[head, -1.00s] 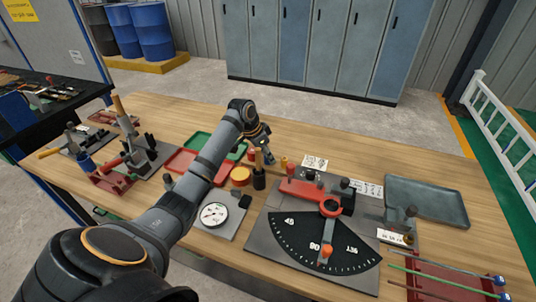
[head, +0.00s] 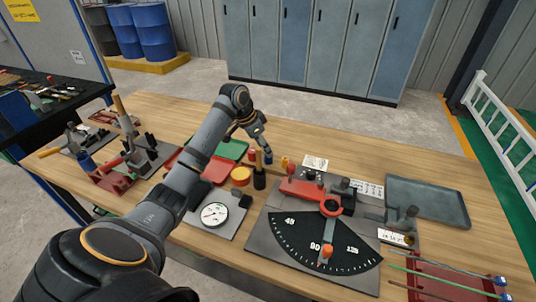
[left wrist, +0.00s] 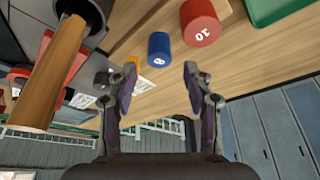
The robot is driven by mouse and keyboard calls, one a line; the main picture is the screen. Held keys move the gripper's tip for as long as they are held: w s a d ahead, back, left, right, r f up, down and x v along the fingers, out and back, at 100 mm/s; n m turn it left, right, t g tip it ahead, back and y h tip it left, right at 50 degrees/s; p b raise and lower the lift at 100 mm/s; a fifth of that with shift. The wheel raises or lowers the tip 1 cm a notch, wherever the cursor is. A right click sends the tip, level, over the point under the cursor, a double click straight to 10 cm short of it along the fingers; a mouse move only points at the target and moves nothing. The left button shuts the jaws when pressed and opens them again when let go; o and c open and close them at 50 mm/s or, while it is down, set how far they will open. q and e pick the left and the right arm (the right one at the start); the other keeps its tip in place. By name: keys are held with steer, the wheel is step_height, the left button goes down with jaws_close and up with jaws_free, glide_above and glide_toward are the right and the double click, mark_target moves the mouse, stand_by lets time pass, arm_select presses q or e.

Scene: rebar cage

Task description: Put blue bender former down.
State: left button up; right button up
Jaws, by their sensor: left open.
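The blue bender former (head: 268,158), a small cylinder, stands upright on the wooden table between the red former (head: 252,154) and a small yellow former (head: 284,161). In the left wrist view the blue former (left wrist: 159,50) appears just beyond the gap between my fingertips, with clear space around it. The red former marked 10 (left wrist: 200,22) is beside it. My left gripper (head: 262,143) is open and empty, above and behind the blue former; it also shows in the left wrist view (left wrist: 160,75). My right gripper is not in view.
A green tray (head: 232,149), a yellow cylinder (head: 240,176), a dial gauge (head: 215,214) and the bender plate (head: 290,257) are nearby. The table behind the formers is clear.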

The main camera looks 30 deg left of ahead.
arm_select(q)
steer(key=v, duration=0.7)
